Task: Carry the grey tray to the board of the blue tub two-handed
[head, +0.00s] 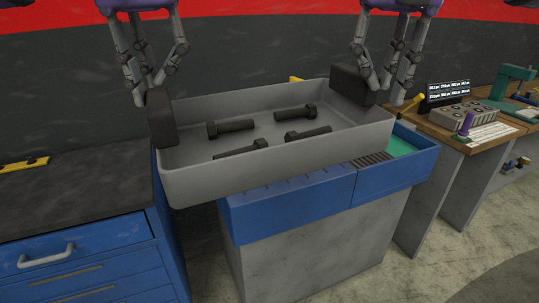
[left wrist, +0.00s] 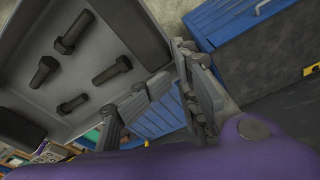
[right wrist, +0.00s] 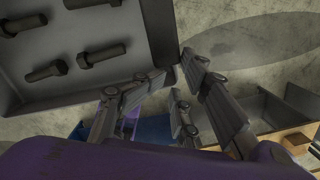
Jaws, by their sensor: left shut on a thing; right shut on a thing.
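The grey tray (head: 270,165) is held in the air in the head view, with several dark bolts (head: 306,133) lying in it. It has a black block handle at its left end (head: 161,118) and one at its right end (head: 352,86). My left gripper (head: 150,88) is shut on the left handle, my right gripper (head: 384,88) on the right one. The blue tub (head: 395,190) is below and partly behind the tray. Its blue board (head: 290,205) shows under the tray's front edge; the tray hides the rest. I cannot tell the gap between them.
The tub stands on a grey pedestal (head: 310,255). A dark-topped workbench (head: 70,190) with blue drawers (head: 80,260) is at the left, close to the tray. A wooden table (head: 450,130) with a control box (head: 462,117) and small screen is at the right.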

